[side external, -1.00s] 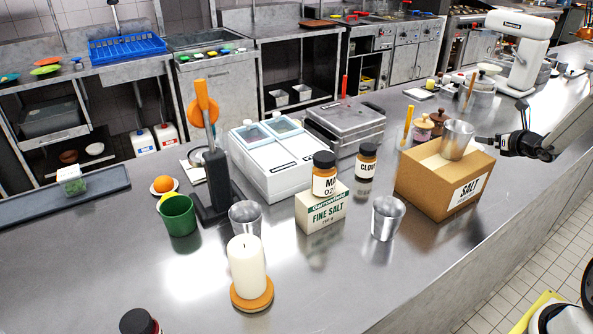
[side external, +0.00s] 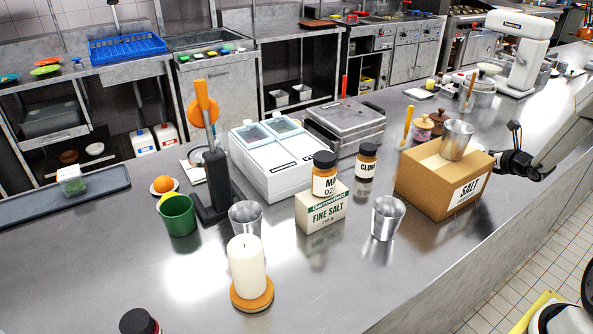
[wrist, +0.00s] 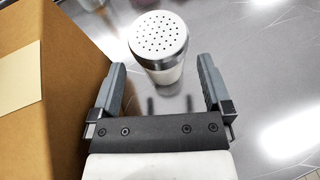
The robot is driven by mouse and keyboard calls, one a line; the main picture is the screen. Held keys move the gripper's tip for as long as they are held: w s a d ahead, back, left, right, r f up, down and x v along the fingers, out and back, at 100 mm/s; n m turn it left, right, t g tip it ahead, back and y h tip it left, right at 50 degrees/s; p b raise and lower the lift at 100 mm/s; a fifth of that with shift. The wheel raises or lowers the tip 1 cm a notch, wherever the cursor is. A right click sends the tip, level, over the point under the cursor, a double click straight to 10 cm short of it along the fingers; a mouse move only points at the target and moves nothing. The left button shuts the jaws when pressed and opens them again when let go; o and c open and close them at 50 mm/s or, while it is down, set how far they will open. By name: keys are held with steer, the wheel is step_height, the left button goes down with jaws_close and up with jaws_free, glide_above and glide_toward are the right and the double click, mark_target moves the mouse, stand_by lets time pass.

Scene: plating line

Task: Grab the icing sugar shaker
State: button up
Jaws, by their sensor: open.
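The icing sugar shaker (wrist: 158,45) shows in the wrist view as a white container with a shiny metal rim and a white, perforated top. It stands upright on the steel counter, just ahead of my gripper (wrist: 162,72) and roughly centred between the spread fingers. The fingers are open, and I see no contact with the shaker. In the side external view my gripper (side external: 500,160) is low beside the right end of the cardboard salt box (side external: 430,178). The shaker cannot be made out there; the box seems to hide it.
The salt box (wrist: 38,95) stands close to the left finger in the wrist view. A metal cup (side external: 457,140) sits on top of it. Another metal cup (side external: 387,218) and a fine salt carton (side external: 320,212) stand left of the box. The counter right of the shaker is clear.

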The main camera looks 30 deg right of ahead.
steer(key=shift+f, duration=0.45)
steer(key=shift+w+d+f, duration=0.1)
steer(key=shift+w+f, duration=0.1)
steer(key=shift+x, duration=2.25)
steer(key=shift+r, duration=0.1)
steer(key=c, duration=1.2)
steer(key=shift+o, duration=0.2)
steer(key=shift+r, duration=0.15)
steer(key=shift+r, duration=4.85)
